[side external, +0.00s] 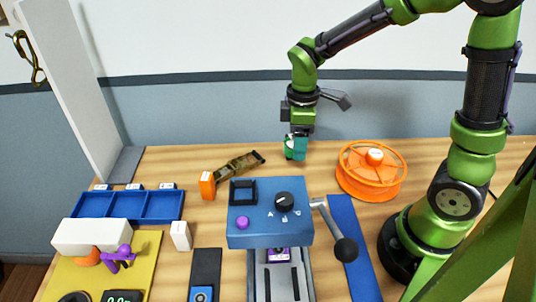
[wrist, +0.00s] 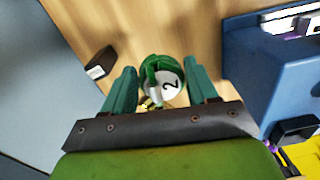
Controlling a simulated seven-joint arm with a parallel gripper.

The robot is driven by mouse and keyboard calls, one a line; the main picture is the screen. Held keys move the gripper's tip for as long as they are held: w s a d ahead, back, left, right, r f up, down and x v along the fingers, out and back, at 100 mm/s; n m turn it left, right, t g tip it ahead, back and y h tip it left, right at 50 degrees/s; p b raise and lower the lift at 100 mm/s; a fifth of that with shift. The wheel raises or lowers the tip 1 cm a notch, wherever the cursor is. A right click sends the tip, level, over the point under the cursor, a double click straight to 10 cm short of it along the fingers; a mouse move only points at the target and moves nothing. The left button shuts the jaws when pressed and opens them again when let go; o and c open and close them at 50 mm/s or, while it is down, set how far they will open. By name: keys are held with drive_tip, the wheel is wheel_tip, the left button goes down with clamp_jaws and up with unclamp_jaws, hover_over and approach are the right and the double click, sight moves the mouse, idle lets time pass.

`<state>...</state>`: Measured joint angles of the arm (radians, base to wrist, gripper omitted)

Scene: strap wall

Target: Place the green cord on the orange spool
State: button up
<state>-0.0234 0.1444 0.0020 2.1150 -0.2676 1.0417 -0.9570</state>
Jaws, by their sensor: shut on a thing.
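My gripper (side external: 296,156) hangs low over the back of the wooden table, left of the orange spool (side external: 372,182). Its teal fingers (wrist: 162,72) are shut on the green cord (wrist: 150,70), a small coiled bundle with a white face marked "2" in the wrist view. In the side view the fingers largely hide the cord. The gap between the cord and the table is hard to judge. The spool lies on its side face, with open spokes and an orange hub with a white top. The gripper is apart from it.
A blue console (side external: 270,225) with a knob and lever stands in front of my gripper. An olive strap (side external: 240,164) and an orange block (side external: 207,186) lie to the left. A blue tray (side external: 125,206) is farther left. Bare table lies between gripper and spool.

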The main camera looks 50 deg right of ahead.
drive_tip(key=s+d+r+m, duration=0.1)
drive_tip(key=s+d+r, duration=0.1)
drive_tip(key=d, duration=0.4)
drive_tip(key=s+d+r+m, duration=0.1)
drive_tip(key=s+d+r, duration=0.1)
drive_tip(key=d, duration=0.3)
wheel_tip(320, 180, up, 3)
drive_tip(key=n, duration=0.3)
hover_over(379, 153)
drive_tip(key=shift+g, duration=0.3)
drive_tip(key=shift+f, duration=4)
drive_tip(key=shift+f, duration=0.15)
drive_tip(key=o, duration=1.1)
drive_tip(key=shift+o, duration=0.2)
